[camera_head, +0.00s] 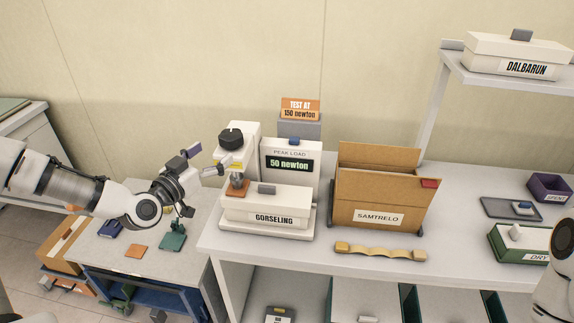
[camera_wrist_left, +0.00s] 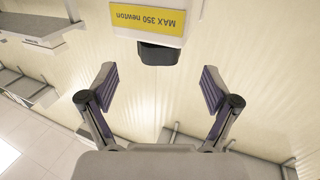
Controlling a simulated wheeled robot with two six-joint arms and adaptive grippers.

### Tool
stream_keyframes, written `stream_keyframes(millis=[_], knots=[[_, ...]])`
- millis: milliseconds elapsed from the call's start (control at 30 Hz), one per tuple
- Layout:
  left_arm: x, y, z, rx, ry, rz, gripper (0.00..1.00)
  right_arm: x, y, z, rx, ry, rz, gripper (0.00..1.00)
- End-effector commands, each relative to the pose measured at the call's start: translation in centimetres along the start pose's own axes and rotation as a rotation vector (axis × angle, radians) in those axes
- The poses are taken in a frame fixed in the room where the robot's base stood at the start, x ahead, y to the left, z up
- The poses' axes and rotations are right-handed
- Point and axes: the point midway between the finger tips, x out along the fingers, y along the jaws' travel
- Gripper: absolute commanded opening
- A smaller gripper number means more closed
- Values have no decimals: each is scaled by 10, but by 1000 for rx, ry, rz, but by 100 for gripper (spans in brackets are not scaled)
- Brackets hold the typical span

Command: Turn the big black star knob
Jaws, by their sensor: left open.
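In the left wrist view the black knob (camera_wrist_left: 158,53) shows at the edge of the white housing, beside a yellow label reading "MAX 350 newton" upside down. My left gripper (camera_head: 203,160) is just left of the tester head. Its fingers are spread and empty, and in the wrist view the knob lies ahead of the gap between the fingertips (camera_wrist_left: 158,88), not between the pads. The display (camera_head: 289,165) reads "50 newton". An orange sign (camera_head: 300,109) reads "TEST AT 150 newton".
A white box marked GORSELING (camera_head: 268,207) stands before the tester column. A cardboard box marked SAMTRELO (camera_head: 379,203) and a yellow curved piece (camera_head: 380,251) are to the right. A lower cart (camera_head: 120,266) stands below my left arm. My right arm shows at the right edge.

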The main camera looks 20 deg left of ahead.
Motion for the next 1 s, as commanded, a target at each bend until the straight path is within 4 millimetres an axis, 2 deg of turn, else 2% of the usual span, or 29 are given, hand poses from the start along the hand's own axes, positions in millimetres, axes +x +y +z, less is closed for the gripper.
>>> stream_keyframes(millis=[367,500,633,767,1000], knots=[[0,0,0,0,0,0,88,0,0,0,0,0,0,40],[-5,-1,-6,-3,0,6,88,-12,0,0,0,0,0,40],[-1,-1,-1,4,-3,8,88,-5,0,0,0,0,0,40],[13,-1,1,8,-5,8,88,0,0,0,0,0,0,40],[52,2,-1,8,-3,12,88,2,0,0,0,0,0,40]])
